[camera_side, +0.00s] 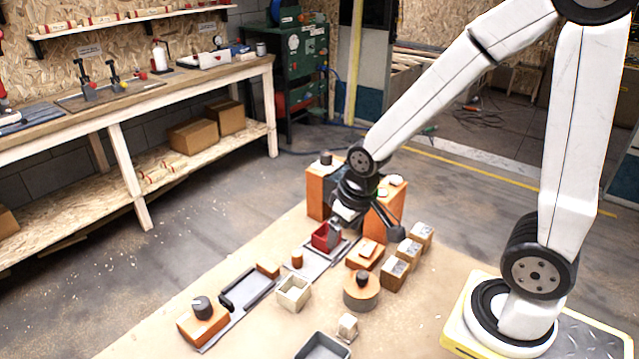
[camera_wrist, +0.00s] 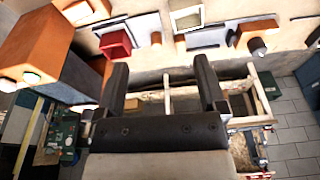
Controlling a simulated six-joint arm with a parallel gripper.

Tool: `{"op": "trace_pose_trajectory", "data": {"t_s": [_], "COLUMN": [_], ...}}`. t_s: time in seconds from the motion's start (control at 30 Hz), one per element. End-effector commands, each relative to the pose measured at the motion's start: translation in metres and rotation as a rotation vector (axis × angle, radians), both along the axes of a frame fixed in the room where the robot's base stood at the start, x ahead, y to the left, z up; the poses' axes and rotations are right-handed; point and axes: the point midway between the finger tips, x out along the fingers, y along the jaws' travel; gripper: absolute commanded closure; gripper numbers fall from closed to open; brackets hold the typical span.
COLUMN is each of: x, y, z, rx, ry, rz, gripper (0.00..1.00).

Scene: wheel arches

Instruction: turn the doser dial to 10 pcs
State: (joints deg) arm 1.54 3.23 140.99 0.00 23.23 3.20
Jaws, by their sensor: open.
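My gripper (camera_wrist: 161,66) is open and empty, its two dark fingers apart in the wrist view. In the side view my gripper (camera_side: 337,226) hangs above the red bin (camera_side: 325,238), close to the tall orange machine. I cannot tell which is the doser dial; no scale marks or pointer are readable. The front-left knob (camera_wrist: 257,46) also shows in the wrist view, right of the fingers.
A beige bin (camera_side: 293,294), a grey tray (camera_side: 323,346) and several wooden blocks (camera_side: 408,250) stand on the table. A dark rail tray (camera_side: 247,290) lies toward the front left. Bare table lies at the left front. A workbench (camera_side: 130,100) stands beyond the floor gap.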

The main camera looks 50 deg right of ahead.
Motion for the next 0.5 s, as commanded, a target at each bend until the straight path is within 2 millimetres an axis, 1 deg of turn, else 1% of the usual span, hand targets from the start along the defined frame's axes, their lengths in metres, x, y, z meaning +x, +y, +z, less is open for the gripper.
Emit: {"op": "trace_pose_trajectory", "data": {"t_s": [0.03, 0.27, 0.5], "x": [0.011, 0.065, 0.118], "y": [-0.004, -0.029, -0.063], "z": [0.002, 0.014, 0.024], "rx": [0.004, 0.030, 0.057], "ry": [0.005, 0.031, 0.061], "rz": [-0.032, -0.209, -0.409], "gripper": [0.10, 0.10, 0.10]}}
